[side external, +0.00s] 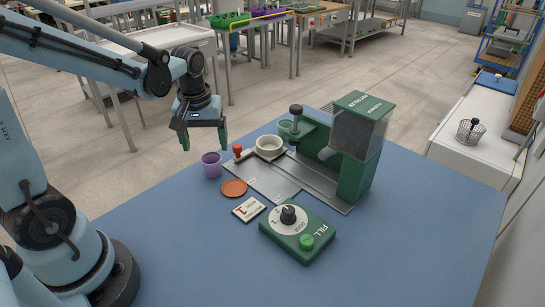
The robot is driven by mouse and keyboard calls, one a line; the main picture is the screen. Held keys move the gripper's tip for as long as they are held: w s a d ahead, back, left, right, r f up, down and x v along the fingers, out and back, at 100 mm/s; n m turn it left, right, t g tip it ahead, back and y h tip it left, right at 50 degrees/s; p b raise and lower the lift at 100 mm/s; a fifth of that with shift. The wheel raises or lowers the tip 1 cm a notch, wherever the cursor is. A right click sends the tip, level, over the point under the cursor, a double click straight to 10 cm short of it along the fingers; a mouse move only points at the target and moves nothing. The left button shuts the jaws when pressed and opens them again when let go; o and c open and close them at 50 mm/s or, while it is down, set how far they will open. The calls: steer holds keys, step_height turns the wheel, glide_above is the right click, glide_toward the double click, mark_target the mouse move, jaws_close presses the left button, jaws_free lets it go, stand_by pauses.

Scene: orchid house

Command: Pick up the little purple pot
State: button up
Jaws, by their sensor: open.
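The little purple pot (211,165) stands upright on the blue table, to the left of the green filler machine. My gripper (203,147) hangs above and slightly left of the pot in this view, fingers pointing down. It is open, with nothing between its green fingers. The fingertips look apart from the pot; the exact gap in depth is hard to tell.
A terracotta saucer (233,188), a small card (248,209) and a green dial box (297,235) lie in front of the pot. The green filler machine (353,150) and a white bowl (269,145) stand to the right. The blue table (420,230) is clear at right.

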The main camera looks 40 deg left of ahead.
mark_target(210, 156)
steer(key=shift+w+a+f, duration=0.1)
steer(key=shift+w+f, duration=0.05)
steer(key=shift+f, duration=0.85)
steer(key=shift+w+d+f, duration=0.1)
steer(key=shift+w+f, duration=0.1)
steer(key=shift+f, duration=0.75)
steer(key=shift+w+a+f, duration=0.1)
steer(key=shift+w+f, duration=0.05)
steer(key=shift+f, duration=0.85)
steer(key=c, duration=1.1)
steer(key=shift+r, duration=0.15)
